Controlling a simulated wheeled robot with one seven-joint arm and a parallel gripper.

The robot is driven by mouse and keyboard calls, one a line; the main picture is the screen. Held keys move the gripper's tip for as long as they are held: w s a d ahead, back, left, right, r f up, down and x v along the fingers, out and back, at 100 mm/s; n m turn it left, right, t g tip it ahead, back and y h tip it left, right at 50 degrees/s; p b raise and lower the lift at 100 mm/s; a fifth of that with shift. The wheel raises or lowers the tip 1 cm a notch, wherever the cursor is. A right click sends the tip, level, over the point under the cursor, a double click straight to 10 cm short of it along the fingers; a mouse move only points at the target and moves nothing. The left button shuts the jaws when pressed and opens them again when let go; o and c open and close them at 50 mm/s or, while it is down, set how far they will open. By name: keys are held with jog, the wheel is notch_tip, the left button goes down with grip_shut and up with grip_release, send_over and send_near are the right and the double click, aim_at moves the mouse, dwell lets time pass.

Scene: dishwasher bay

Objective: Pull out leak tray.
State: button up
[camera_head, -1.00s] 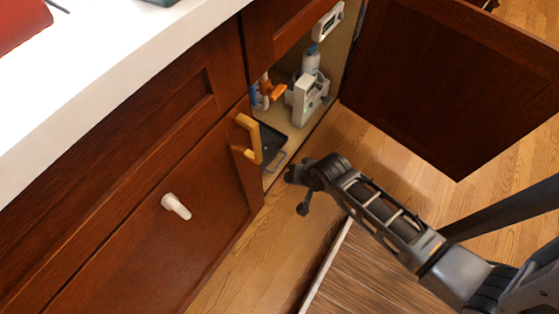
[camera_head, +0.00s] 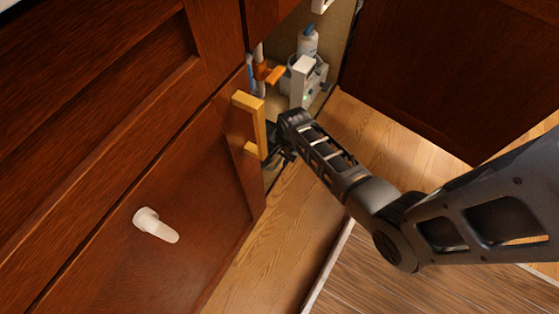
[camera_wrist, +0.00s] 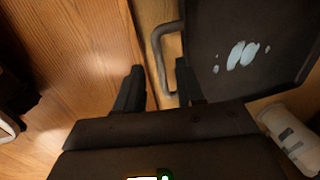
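The leak tray (camera_wrist: 215,25) is dark and shallow, with pale wet-looking patches, in the upper right of the wrist view. Its grey loop handle (camera_wrist: 158,62) sticks out toward the left. My gripper (camera_wrist: 158,72) is open, with one finger on each side of the handle's outer bar. No clear contact shows between the fingers and the bar. In the head view my gripper (camera_head: 280,156) reaches to the open cabinet's lower front edge and hides most of the tray and its handle.
A white device (camera_head: 304,84), a bottle (camera_head: 308,42) and an orange-handled valve (camera_head: 268,74) stand inside the cabinet. A yellow handle (camera_head: 252,122) is close left of my gripper. The open cabinet door (camera_head: 440,75) is at right. Floor (camera_head: 285,220) in front is clear.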

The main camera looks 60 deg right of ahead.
jog(key=shift+w+f+b, duration=0.2)
jog(key=shift+f+b, duration=0.1)
jog(key=shift+f, duration=0.7)
grip_shut()
